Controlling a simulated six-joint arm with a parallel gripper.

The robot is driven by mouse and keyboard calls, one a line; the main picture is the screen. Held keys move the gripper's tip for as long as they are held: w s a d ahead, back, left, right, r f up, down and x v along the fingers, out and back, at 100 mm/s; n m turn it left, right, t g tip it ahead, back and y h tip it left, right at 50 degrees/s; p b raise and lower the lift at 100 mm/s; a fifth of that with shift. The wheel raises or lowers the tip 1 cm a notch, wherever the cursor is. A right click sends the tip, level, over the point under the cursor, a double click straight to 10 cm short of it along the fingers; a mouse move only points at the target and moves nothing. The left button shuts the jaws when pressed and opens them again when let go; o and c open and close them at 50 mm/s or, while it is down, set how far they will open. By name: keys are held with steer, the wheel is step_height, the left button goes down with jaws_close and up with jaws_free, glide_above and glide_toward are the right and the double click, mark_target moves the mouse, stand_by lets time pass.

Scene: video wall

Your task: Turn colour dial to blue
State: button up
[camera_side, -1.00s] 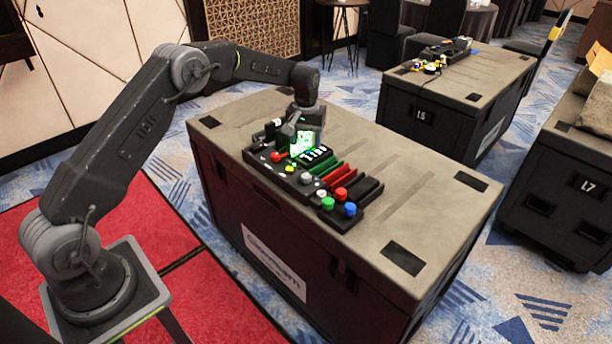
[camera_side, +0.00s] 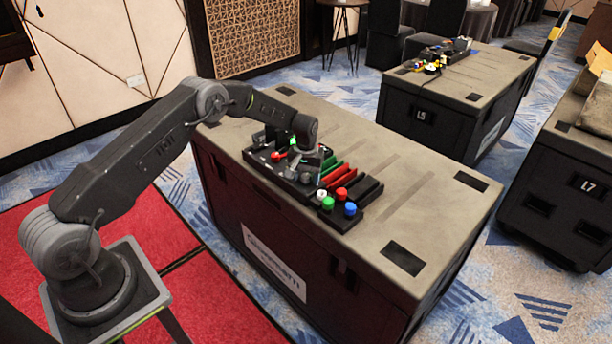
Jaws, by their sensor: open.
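A black control panel (camera_side: 257,157) lies on top of a flight case. My gripper (camera_side: 299,174) is open and points down close over the panel's middle, near its front edge. It hides much of the panel there, including most of the lit screen, of which a green bit (camera_side: 293,141) shows. The colour dial cannot be made out; it may be behind my gripper. I cannot tell whether the jaws touch anything.
A red knob (camera_side: 279,156) stands left of my gripper. To its right are green, red and black bars (camera_side: 344,178) and white, green, red and blue (camera_side: 350,209) buttons. The case top (camera_side: 430,213) is clear right of the panel. Other cases stand farther off.

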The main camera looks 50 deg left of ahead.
steer(key=shift+c, duration=0.2)
steer(key=c, duration=0.9)
steer(key=m, duration=0.4)
steer(key=shift+m, duration=1.9)
steer(key=o, duration=0.9)
